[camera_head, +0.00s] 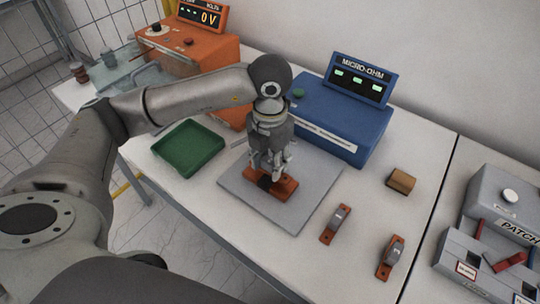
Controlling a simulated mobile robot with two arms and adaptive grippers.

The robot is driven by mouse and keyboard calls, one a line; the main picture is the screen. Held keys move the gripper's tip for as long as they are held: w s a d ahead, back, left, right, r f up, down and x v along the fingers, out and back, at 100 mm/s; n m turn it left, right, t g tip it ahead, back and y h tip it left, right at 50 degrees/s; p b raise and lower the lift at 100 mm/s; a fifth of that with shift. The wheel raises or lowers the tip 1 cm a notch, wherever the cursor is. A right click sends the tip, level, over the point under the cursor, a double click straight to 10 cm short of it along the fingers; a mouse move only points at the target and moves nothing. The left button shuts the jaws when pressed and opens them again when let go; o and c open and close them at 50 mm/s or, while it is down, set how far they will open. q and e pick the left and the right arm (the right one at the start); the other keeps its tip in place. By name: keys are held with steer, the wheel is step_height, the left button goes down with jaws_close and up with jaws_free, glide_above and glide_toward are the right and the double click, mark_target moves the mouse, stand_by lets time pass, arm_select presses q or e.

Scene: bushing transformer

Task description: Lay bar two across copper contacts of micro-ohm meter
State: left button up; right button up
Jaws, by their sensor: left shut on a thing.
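The micro-ohm meter (345,115) is a blue box with a lit display marked MICRO-OHM at the back centre. A grey plate (236,187) lies in front of it. My left gripper (268,170) points down over the plate, shut on a copper-coloured bar (284,189) with a dark middle. The fingers partly hide this bar, and I cannot tell whether it touches the plate. Two copper-coloured pieces with grey middles, a nearer one (327,237) and a farther-right one (384,270), lie right of the plate. I cannot tell which piece is bar two. My right gripper is not in view.
A green tray (188,147) lies left of the plate. An orange unit (203,47) reading 0 V stands at the back left. A small brown block (401,181) lies right of the meter. A grey PATCH box (505,205) stands at the right edge.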

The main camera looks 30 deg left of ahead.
arm_select(q)
steer(key=shift+f, duration=0.65)
steer(key=shift+f+b, duration=0.6)
steer(key=shift+b, duration=0.15)
steer(key=o, duration=1.2)
steer(key=shift+r, duration=0.1)
